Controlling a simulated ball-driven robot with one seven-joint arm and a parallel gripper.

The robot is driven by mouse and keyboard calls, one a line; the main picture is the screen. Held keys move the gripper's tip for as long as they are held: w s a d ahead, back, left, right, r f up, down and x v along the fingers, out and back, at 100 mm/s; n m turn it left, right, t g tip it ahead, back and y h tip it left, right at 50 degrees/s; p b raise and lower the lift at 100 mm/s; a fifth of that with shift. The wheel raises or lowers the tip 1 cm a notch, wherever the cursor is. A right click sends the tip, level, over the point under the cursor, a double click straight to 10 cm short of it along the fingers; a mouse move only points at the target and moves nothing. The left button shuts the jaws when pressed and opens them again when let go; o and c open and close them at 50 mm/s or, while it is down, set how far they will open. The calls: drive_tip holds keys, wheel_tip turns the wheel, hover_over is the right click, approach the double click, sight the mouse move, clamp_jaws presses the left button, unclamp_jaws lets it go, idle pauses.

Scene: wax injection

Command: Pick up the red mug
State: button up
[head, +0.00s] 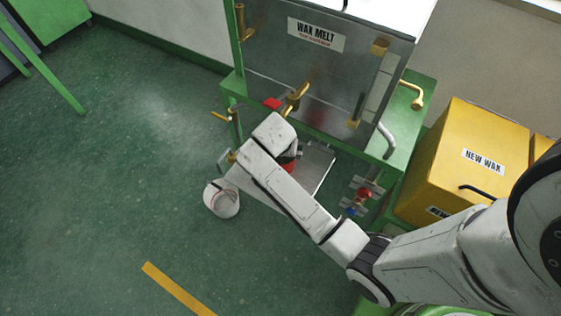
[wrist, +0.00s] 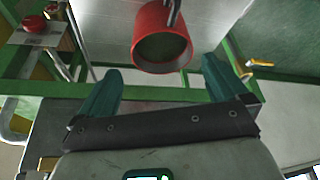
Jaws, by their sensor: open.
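The red mug (wrist: 148,15) shows in the wrist view at the top middle, with its open rim towards the camera and a dark handle at its upper side. It is on or over a pale flat surface. My gripper (wrist: 158,80) is open, with its two green fingers spread to either side below the mug. The mug appears ahead of the fingertips, and nothing is between the fingers. In the head view only a red part of the mug (head: 288,166) shows beside my wrist. My arm hides the rest, and the fingers cannot be made out there.
A metal wax melt tank (head: 310,70) on a green frame (head: 398,135) stands behind my gripper. A pale metal tray (head: 318,165) is below the tank. A white bucket (head: 222,199) is on the floor at left. Yellow wax boxes (head: 465,150) stand at right. The left floor is clear.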

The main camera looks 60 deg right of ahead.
drive_tip(key=x, duration=0.7)
drive_tip(key=shift+w+f, duration=0.1)
drive_tip(key=c, duration=1.5)
drive_tip(key=shift+c, duration=0.3)
drive_tip(key=shift+d+r, duration=0.1)
drive_tip(key=shift+r, duration=0.25)
